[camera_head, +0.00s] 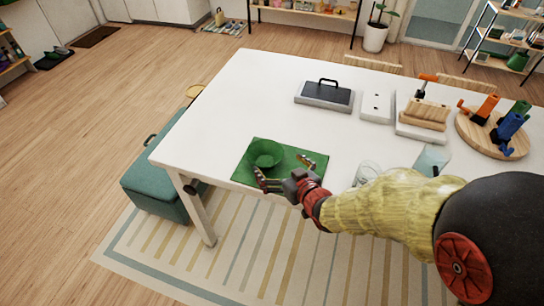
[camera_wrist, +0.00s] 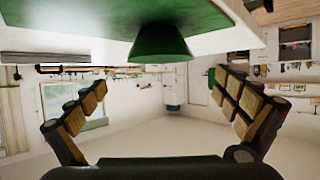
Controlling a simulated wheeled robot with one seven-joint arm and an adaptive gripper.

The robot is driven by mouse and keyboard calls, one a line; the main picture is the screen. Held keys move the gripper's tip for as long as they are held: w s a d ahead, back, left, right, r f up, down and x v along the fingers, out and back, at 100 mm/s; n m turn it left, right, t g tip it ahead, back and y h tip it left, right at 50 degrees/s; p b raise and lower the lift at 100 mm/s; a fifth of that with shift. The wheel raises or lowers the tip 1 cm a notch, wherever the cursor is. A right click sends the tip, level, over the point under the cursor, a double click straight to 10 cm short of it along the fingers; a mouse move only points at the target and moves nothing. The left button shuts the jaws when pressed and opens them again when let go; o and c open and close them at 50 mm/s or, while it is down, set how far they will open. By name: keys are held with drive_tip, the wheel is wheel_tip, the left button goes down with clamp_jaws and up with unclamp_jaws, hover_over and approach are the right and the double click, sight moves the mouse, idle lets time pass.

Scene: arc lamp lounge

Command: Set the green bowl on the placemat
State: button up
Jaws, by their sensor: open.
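The green bowl (camera_head: 265,154) sits upright on the green placemat (camera_head: 243,173), toward its left back part, on the white table. In the wrist view, which is upside down, the bowl (camera_wrist: 160,45) hangs from the top, with the placemat (camera_wrist: 70,14) around its base. My gripper (camera_head: 285,170) is open and empty, at the front right of the bowl with its fingers spread toward it. In the wrist view the bowl lies beyond my gripper's fingertips (camera_wrist: 162,84), and no finger appears to touch it. My gripper hides part of the placemat's front edge.
A clear glass (camera_head: 367,172) stands right of the placemat, close to my arm. The table's left part is clear.

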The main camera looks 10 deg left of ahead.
drive_tip(key=shift+v, duration=0.75)
drive_tip(key=s+d+r+m+h, duration=0.1)
drive_tip(key=d+r+m+h, duration=0.3)
drive_tip(key=d, duration=0.6)
drive_tip(key=s+d+r+m+h, duration=0.1)
drive_tip(key=d+r+h, duration=0.2)
drive_tip(key=d+r, duration=0.5)
drive_tip(key=s+d+r+m+g, duration=0.1)
drive_tip(key=s+d, duration=0.4)
drive_tip(key=s, duration=0.5)
drive_tip(key=s+d+r+m+g+h, duration=0.1)
drive_tip(key=s+d+r+m+g, duration=0.1)
drive_tip(key=s+d, duration=0.4)
drive_tip(key=s+g, duration=0.1)
drive_tip(key=s, duration=0.3)
drive_tip(key=shift+d+g+h, duration=0.3)
